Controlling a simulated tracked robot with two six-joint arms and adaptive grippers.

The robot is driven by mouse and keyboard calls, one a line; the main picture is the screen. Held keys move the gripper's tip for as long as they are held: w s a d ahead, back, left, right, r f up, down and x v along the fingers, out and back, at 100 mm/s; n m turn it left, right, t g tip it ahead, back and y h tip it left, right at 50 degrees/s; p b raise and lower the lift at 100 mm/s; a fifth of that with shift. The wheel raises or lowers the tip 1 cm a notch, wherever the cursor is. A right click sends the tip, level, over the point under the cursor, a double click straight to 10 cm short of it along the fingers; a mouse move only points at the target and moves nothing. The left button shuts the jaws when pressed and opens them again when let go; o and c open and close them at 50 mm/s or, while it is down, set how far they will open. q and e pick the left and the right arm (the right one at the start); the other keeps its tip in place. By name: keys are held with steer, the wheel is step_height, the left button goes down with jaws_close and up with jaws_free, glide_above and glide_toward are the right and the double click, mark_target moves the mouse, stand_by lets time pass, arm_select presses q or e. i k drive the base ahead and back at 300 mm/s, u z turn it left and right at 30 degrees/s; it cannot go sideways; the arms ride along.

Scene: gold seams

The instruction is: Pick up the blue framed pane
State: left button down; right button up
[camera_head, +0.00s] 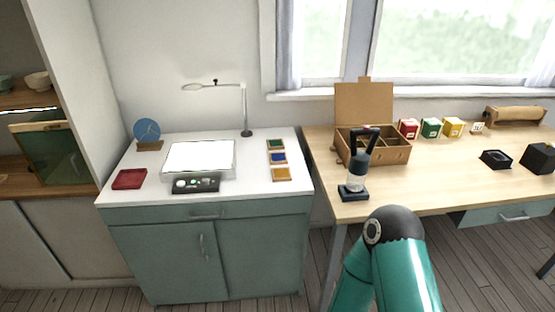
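The blue framed pane (278,157) is a small blue square in a wooden-coloured frame. It lies flat on the right side of the white cabinet top, in a column between a green framed pane (276,145) behind it and an amber framed pane (281,174) in front. A teal arm of mine with a dark joint shows at the bottom, right of centre, well away from the panes.
The white cabinet top (245,188) also bears a light panel (200,157), black tray (196,184), red tray (129,179), blue disc (147,131) and lamp (245,110). The wooden table (430,185), right across a gap, holds a compartment box (392,152) and black-handled device (354,182).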

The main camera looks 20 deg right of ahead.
mark_target(279, 158)
steer(key=u, duration=0.05)
steer(key=i, duration=1)
steer(key=z, duration=0.05)
